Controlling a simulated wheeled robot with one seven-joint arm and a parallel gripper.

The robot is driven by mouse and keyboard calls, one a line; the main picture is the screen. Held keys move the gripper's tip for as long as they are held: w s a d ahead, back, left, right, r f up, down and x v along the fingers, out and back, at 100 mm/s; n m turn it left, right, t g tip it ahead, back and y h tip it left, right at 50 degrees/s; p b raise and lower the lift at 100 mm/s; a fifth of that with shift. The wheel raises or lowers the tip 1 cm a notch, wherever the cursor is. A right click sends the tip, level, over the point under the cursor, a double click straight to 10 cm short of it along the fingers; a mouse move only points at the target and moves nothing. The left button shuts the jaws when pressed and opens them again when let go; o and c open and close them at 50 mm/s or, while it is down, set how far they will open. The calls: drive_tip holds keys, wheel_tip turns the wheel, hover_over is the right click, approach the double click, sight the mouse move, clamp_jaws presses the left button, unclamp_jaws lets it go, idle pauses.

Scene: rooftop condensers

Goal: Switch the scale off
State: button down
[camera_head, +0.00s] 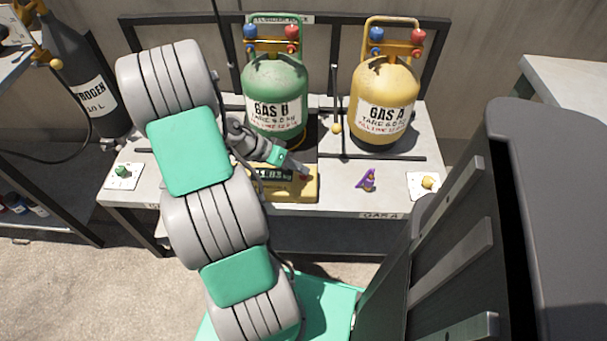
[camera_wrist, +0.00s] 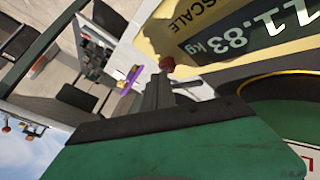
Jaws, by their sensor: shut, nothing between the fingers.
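The yellow scale (camera_head: 296,190) sits at the front of the bench, under the green GAS B cylinder (camera_head: 275,88). Its display (camera_wrist: 258,26) is lit and reads 11.83 kg in the wrist view. A red button (camera_wrist: 167,63) stands at the end of the scale's face; it also shows in the head view (camera_head: 304,176). My gripper (camera_head: 304,171) is shut and empty, with its fingertips at or just beside the red button. In the wrist view the fingers (camera_wrist: 160,82) point toward the button; I cannot tell whether they touch it.
The yellow GAS A cylinder (camera_head: 384,95) stands on the right of the bench (camera_head: 335,200). A purple object (camera_head: 367,180) lies right of the scale. Valve caps on white cards sit at left (camera_head: 123,174) and right (camera_head: 427,184). A dark NITROGEN cylinder (camera_head: 75,75) stands far left.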

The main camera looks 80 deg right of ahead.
sight(300, 175)
drive_tip(key=shift+f, duration=0.3)
idle(0.5)
drive_tip(key=shift+r+p, duration=0.65)
drive_tip(key=shift+r, duration=0.4)
wheel_tip(300, 175, up, 5)
drive_tip(key=p, duration=0.4)
